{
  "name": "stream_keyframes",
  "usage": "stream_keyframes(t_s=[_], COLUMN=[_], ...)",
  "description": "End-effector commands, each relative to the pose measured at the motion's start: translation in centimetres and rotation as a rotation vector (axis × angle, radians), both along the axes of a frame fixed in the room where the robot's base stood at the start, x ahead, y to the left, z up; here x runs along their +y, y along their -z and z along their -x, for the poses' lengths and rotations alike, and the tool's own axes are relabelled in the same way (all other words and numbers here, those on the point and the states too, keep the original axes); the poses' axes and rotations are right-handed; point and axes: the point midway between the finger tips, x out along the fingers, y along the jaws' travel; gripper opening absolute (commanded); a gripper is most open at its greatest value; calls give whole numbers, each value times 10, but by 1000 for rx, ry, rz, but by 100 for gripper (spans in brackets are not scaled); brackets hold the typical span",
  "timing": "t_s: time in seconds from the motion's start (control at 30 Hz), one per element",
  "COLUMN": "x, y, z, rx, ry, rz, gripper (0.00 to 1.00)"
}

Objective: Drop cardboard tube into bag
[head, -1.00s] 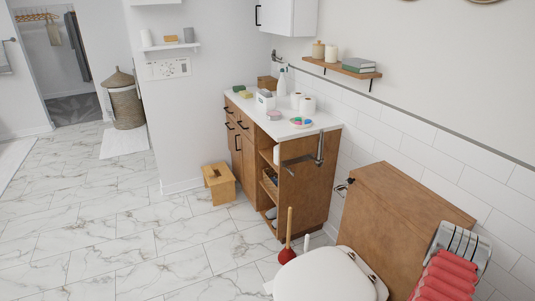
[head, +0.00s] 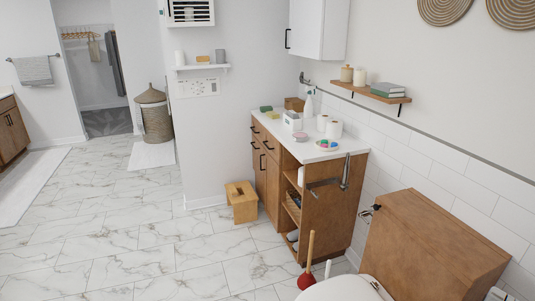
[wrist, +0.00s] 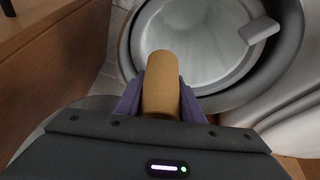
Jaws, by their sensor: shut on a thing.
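In the wrist view my gripper (wrist: 160,100) is shut on a tan cardboard tube (wrist: 160,80). The tube's rounded end sticks out past the dark purple-grey fingers. I cannot make out a bag for certain in either view. A pale curved surface (wrist: 285,100) lies to the right of the disc, and I cannot tell what it is. My gripper and the tube are not in the head view.
A wooden cabinet (head: 330,205) with a cluttered white top stands in the middle. A small wooden stool (head: 242,201), a red plunger (head: 308,279) and the white toilet (head: 345,288) are near it. A wicker basket (head: 154,113) stands further back. The marble floor (head: 130,235) at left is clear.

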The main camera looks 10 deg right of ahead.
Motion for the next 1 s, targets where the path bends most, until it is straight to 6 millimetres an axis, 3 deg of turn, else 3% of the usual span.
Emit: stream_keyframes(t_s=[0.43, 0.87, 0.9, 1.0], x=[1, 4, 4, 5], y=[43, 53, 53, 53], z=[1, 2, 2, 3], rx=[0, 3, 3, 4], ry=[0, 1, 1, 2], rz=[-1, -7, -7, -9], gripper=[11, 11, 37, 44])
